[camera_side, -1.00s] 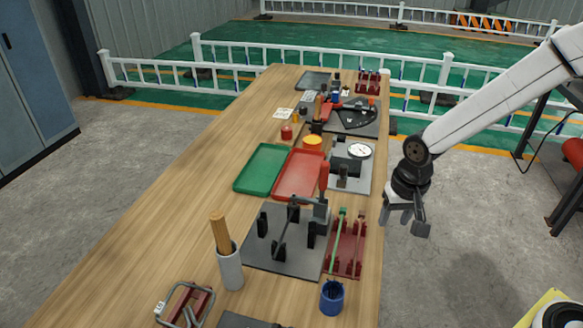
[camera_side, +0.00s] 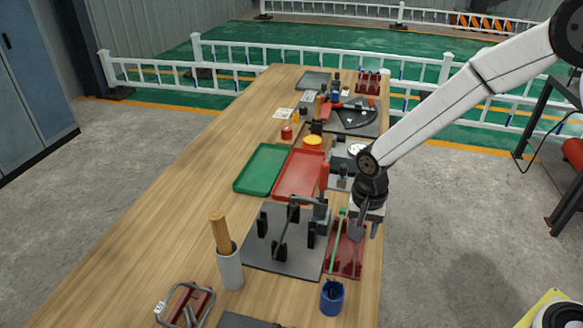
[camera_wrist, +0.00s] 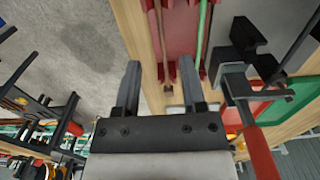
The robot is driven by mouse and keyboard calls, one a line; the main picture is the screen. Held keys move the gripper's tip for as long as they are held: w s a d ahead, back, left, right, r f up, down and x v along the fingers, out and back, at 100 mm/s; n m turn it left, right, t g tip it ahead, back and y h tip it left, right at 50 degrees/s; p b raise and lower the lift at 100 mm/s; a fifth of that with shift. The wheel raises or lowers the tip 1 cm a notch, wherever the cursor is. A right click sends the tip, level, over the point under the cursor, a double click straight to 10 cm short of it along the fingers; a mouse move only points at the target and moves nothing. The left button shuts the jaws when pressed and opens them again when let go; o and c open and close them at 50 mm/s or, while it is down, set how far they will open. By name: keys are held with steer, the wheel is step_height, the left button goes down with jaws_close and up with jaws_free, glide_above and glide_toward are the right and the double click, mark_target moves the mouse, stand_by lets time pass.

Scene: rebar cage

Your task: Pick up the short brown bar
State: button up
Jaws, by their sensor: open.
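The short brown bar (camera_wrist: 160,45) lies in a red rack (camera_wrist: 179,25) beside a green bar (camera_wrist: 201,40) in the wrist view. In the side view the rack (camera_side: 346,262) stands near the table's right edge with the green bar (camera_side: 338,240); my gripper hides much of the brown bar there. My gripper (camera_side: 366,228) is over the rack's right side, and it also shows in the wrist view (camera_wrist: 158,72). Its fingers are apart and empty. The brown bar appears between them in the picture, beyond the tips; the remaining height is unclear.
A grey plate (camera_side: 262,255) with black posts and a red-handled clamp (camera_side: 324,180) stands left of the rack. A blue cup (camera_side: 332,297) is in front. Red (camera_side: 298,180) and green (camera_side: 255,172) trays lie farther back. The table's left side is mostly clear.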

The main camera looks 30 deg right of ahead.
mark_target(357, 250)
steer(key=shift+f, duration=0.25)
steer(key=shift+f, duration=0.1)
steer(key=shift+a+f, duration=0.15)
steer(key=shift+f, duration=2.3)
jaws_close()
